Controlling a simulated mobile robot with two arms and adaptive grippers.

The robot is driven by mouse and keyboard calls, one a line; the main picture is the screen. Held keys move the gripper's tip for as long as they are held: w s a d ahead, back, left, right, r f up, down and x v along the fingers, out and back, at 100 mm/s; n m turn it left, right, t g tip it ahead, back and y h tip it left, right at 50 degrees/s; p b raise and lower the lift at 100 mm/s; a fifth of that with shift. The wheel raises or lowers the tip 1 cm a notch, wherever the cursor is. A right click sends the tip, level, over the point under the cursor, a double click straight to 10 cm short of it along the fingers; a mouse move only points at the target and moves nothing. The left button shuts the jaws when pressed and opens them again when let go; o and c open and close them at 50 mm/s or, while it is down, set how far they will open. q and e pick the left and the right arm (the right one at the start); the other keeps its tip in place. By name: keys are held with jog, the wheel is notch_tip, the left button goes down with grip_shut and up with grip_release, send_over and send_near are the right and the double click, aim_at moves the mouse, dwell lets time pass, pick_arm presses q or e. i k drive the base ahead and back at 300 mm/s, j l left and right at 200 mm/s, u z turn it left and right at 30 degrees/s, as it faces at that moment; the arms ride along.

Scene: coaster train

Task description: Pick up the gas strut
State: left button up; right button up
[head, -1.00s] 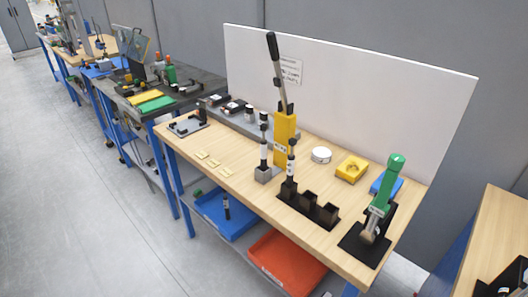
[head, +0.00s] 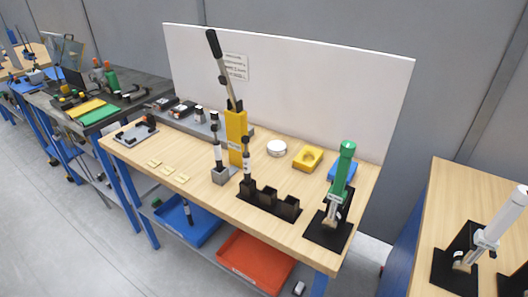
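Several slim upright rod-like parts could be the gas strut; I cannot tell for sure which one is meant. One black-and-white rod (head: 218,153) stands upright in a grey block on the wooden bench. A second dark rod (head: 247,172) stands in the left pocket of a black three-pocket holder (head: 269,203). A third dark rod (head: 187,211) stands in the blue bin (head: 204,232) below the bench top. Neither of my grippers is in view.
A yellow lever press (head: 236,135), a white round part (head: 277,148), a yellow block (head: 307,158) and a green-handled fixture (head: 343,170) stand on the bench. A red bin (head: 254,264) is below. Another bench (head: 450,197) stands right. Grey floor is open at front left.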

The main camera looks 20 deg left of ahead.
aim_at(213, 128)
jog(key=i+j+z, duration=0.1)
jog(key=j+z, duration=0.25)
jog(key=j, duration=0.35)
jog(key=j+z, duration=0.35)
jog(key=j, duration=0.35)
jog(key=k+j+z, duration=0.1)
jog(key=j+z, duration=0.25)
jog(key=j, duration=0.4)
